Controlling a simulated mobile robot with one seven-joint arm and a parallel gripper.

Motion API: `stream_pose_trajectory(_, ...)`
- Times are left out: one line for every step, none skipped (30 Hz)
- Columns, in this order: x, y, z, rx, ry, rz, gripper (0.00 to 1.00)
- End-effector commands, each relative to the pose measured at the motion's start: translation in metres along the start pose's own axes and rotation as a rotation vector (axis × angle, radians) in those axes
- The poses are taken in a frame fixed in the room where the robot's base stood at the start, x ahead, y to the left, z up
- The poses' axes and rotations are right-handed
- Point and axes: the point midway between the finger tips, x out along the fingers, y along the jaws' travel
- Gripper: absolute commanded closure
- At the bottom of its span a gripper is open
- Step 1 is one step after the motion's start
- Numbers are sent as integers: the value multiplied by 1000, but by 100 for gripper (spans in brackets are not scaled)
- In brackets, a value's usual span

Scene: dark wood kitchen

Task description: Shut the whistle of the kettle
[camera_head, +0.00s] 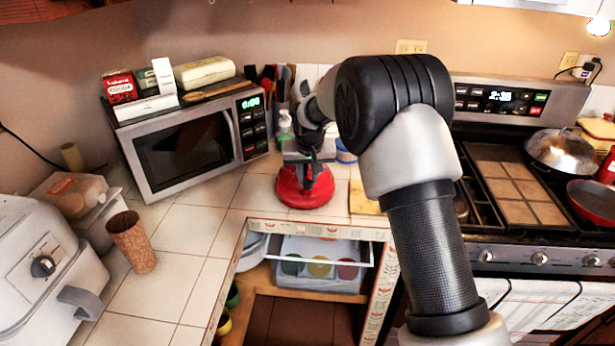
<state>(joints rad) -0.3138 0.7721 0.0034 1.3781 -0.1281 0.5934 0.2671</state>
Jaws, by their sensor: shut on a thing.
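The red kettle (303,190) stands on the white tiled counter, near the corner edge and right of the microwave. My gripper (308,172) reaches down from above onto the kettle's top and is shut on a part of it. Which part it holds, handle or whistle, I cannot tell at this size. The kettle's spout and whistle cannot be made out, as my gripper and arm cover its top. The kettle looks upright and rests on the counter.
The microwave (190,146) stands left of the kettle, with boxes on top. A soap bottle (285,122) and utensils stand behind. A yellow board (364,199) lies to the right, before the stove (520,190). A brown cup (131,241) stands on clear tiles at left.

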Motion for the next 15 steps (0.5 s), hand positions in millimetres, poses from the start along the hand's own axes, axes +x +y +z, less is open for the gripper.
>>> stream_pose_trajectory(3,-1,2,-1,13,0,100)
stream_pose_trajectory(4,-1,3,-1,20,0,100)
stream_pose_trajectory(5,-1,4,-2,32,-1,100)
stream_pose_trajectory(5,-1,4,-2,45,-1,100)
stream_pose_trajectory(6,-1,5,-1,55,-1,100)
stream_pose_trajectory(6,-1,6,0,75,-1,100)
stream_pose_trajectory(7,-1,7,0,88,-1,100)
stream_pose_trajectory(8,-1,8,-1,105,-1,100)
stream_pose_trajectory(8,-1,9,-2,127,-1,100)
stream_pose_trajectory(9,-1,10,-3,147,-1,100)
stream_pose_trajectory(10,-1,11,-2,163,-1,100)
stream_pose_trajectory(10,-2,12,-2,190,-2,100)
stream_pose_trajectory(10,-2,13,-2,210,-2,100)
stream_pose_trajectory(11,-2,14,-2,230,-2,100)
stream_pose_trajectory(11,-2,15,-2,257,-2,100)
